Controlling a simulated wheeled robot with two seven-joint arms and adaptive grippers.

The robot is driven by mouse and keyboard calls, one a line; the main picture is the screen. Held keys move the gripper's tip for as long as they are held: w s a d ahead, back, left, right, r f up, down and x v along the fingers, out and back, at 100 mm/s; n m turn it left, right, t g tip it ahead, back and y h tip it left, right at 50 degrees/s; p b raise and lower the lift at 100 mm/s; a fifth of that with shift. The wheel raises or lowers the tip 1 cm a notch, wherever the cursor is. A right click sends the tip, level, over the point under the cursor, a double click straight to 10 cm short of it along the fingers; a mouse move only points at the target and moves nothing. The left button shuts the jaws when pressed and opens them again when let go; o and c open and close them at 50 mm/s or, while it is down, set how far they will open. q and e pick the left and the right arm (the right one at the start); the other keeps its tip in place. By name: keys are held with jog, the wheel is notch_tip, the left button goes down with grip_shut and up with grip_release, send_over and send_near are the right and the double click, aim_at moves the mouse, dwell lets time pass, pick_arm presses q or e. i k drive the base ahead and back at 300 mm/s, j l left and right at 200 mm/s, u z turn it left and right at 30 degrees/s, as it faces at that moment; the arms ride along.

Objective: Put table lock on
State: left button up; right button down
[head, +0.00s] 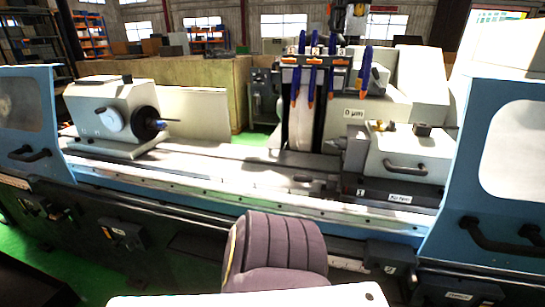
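The cylindrical grinder's long table (220,180) runs across the head view, with a light-coloured front strip. Dark control parts sit on the front face below it: a lever-like part (32,207) at far left, a box with a pale label (122,234) left of the middle, and another labelled box (388,266) at right. I cannot tell which of them is the table lock or how it is set. Neither of my grippers shows.
The workhead (112,115) stands at left and the tailstock (405,155) at right. Blue-and-orange hoses (312,75) hang over the wheel (300,115). Blue guards (445,180) flank both sides. A ribbed purple-grey form (285,245) hides part of the front middle.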

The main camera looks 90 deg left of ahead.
aim_at(73, 221)
jog(key=u, duration=0.55)
jog(key=k+u, duration=0.15)
jog(key=u, duration=0.4)
jog(key=j+u, duration=0.1)
jog(key=u, duration=0.45)
jog(key=k+u, duration=0.1)
jog(key=u, duration=0.45)
jog(key=j+u, duration=0.15)
jog(key=u, duration=0.4)
jog(key=j+u, duration=0.1)
jog(key=u, duration=0.45)
jog(key=j+u, duration=0.15)
jog(key=u, duration=0.4)
jog(key=j+u, duration=0.1)
jog(key=u, duration=0.45)
jog(key=i+j, duration=0.1)
jog(key=i, duration=0.25)
jog(key=i+j+z, duration=0.1)
jog(key=i, duration=0.3)
